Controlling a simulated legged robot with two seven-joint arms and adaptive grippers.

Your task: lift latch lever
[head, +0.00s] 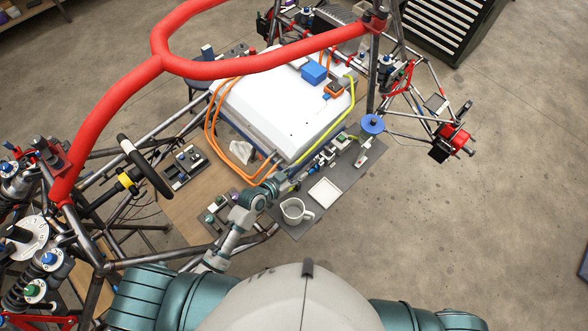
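A large white box (262,112) sits inside the tube chassis, with orange and yellow-green cables along its sides. My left arm reaches in from the lower left along the box's near right edge. My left gripper (325,158) is at the far end of that arm, close to small parts with blue and green bits beside the box edge. It is too small to tell whether its fingers are open or shut, or touching anything. I cannot make out the latch lever clearly among these parts. My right gripper is not in view; only my right shoulder shows at the bottom.
Thick red tubes (112,95) arch over the chassis on the left and top. A white mug (295,211) and a white tray (324,190) rest on a grey mat (346,187) near my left forearm. A blue disc (371,124) is beyond the gripper. Floor at right is free.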

